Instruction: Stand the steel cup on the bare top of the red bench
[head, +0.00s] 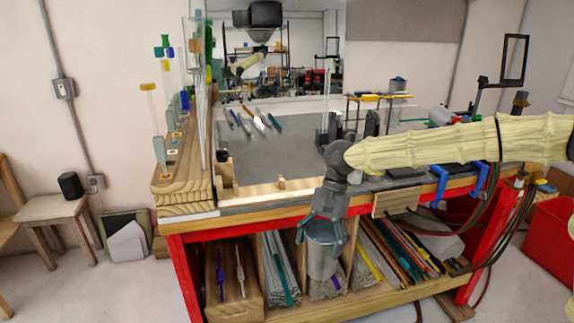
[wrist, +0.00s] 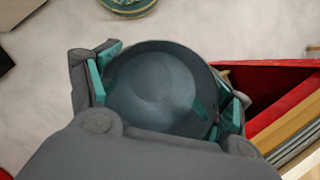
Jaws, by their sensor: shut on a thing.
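The steel cup (head: 322,258) is a grey metal cylinder, held upright in front of the red bench (head: 181,268), below the level of its top. My gripper (head: 323,232) points down and is shut around the cup's upper part. In the wrist view, the teal-padded fingers of my gripper (wrist: 165,92) press the cup (wrist: 150,80) from both sides, and I look down into its open mouth. It looks empty. The bench top has a wide grey surface (head: 285,155), bare in the middle. The cup's lower part shows before the shelf compartments; its exact distance from them is unclear.
Several rods (head: 257,121) lie at the back of the grey surface. A wooden rack (head: 178,175) with glass tubes stands at the left end. Stands and a wire rack (head: 378,100) fill the right side. Blue clamps (head: 440,185) grip the front edge.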

